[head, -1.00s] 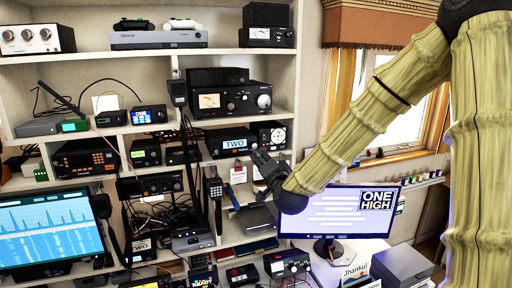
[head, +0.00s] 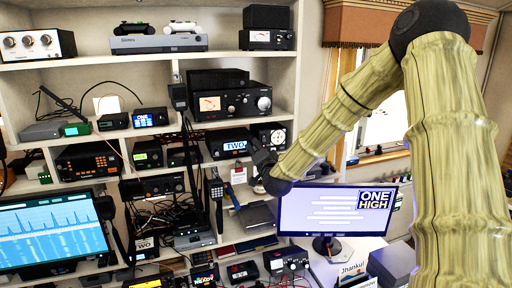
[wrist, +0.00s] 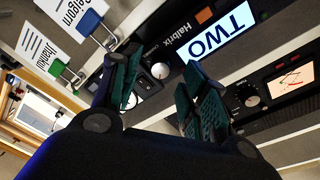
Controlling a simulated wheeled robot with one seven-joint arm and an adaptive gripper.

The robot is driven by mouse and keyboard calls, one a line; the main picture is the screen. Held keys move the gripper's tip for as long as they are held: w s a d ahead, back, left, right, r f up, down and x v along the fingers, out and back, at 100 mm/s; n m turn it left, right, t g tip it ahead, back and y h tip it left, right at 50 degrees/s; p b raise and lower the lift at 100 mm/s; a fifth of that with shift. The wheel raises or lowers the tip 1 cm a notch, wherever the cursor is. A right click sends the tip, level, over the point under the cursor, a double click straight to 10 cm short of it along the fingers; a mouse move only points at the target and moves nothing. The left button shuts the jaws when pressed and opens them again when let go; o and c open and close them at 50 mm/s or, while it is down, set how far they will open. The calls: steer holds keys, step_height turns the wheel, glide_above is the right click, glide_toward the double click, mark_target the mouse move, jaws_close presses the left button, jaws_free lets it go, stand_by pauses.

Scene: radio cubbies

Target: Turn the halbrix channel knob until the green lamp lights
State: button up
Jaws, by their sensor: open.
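The Halbrix radio is a dark box on the middle shelf, with a lit blue-and-white display (head: 235,146) reading "TWO". In the wrist view the same display (wrist: 217,33) is tilted, with the Halbrix name beside it. A small round pale knob (wrist: 160,70) sits on the radio's face near a partly hidden label. My gripper (wrist: 165,92) is open, its two dark green-padded fingers apart, with the knob showing between them. I see no contact with the knob. In the head view my gripper (head: 262,160) is at the radio's right end and hides the knob. I cannot make out a lit green lamp on the radio.
Hanging tags (wrist: 75,20) are at the upper left of the wrist view. A monitor (head: 330,212) stands below my arm. Shelves around hold many radios and cables.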

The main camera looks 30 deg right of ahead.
steer(key=shift+w+d, duration=0.2)
steer(key=shift+w, duration=0.45)
jaws_close()
